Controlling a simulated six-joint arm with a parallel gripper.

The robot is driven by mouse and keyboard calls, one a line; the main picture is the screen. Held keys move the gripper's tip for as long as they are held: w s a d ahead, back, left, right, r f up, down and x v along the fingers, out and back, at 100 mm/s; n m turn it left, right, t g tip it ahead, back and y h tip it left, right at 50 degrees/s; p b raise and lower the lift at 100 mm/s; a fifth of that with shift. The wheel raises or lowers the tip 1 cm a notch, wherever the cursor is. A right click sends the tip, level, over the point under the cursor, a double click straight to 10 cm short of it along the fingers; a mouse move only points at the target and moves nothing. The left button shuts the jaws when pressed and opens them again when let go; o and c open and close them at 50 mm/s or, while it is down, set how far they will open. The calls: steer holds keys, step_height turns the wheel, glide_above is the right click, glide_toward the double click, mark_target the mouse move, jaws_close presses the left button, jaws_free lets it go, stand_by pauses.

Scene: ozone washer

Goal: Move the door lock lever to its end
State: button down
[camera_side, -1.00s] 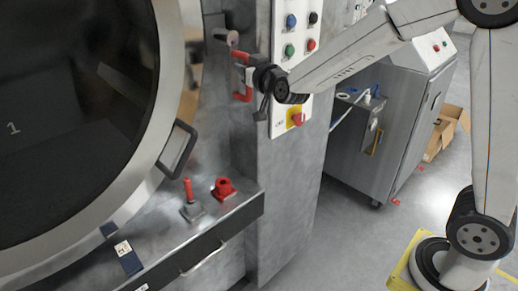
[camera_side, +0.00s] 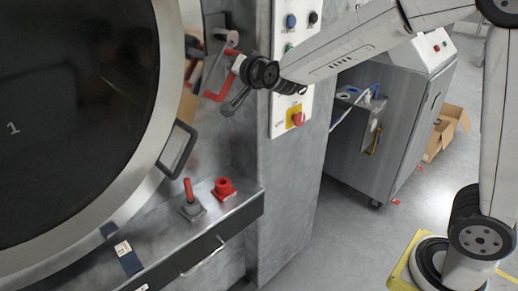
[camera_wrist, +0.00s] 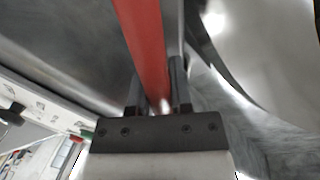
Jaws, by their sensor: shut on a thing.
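The red door lock lever (camera_side: 214,96) is beside the upper right edge of the round door (camera_side: 75,110), below a short grey cylinder (camera_side: 232,38). My gripper (camera_side: 233,64) is at the lever from the right, and its jaws partly hide it. In the wrist view the red lever (camera_wrist: 142,35) runs between the two dark fingers of my gripper (camera_wrist: 157,88), which are shut on it. How the lever joins its mount cannot be made out.
A black door handle (camera_side: 177,150) is below the lever. A control panel (camera_side: 298,70) with buttons and a red emergency knob (camera_side: 298,119) is close under my arm. A red-handled stick (camera_side: 188,190) and a red knob (camera_side: 223,187) stand on the ledge below.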

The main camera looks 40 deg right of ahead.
mark_target(223, 51)
steer(key=shift+a+r+m+g+y, duration=0.1)
steer(key=shift+a+r+m+y, duration=0.45)
steer(key=shift+m, duration=0.6)
steer(key=shift+a+r+m+g+y, duration=0.1)
steer(key=shift+a+r+m, duration=0.2)
steer(key=shift+r+m, duration=0.7)
steer(key=shift+a+r+m+g+y, duration=0.1)
steer(key=shift+a+r+m+y, duration=0.3)
steer(key=shift+m, duration=0.95)
steer(key=c, duration=0.5)
jaws_free()
steer(key=shift+c, duration=0.2)
steer(key=s+r, duration=0.1)
steer(key=s, duration=0.6)
steer(key=shift+s+a+r, duration=0.15)
steer(key=shift+s+r, duration=0.1)
steer(key=shift+s, duration=0.05)
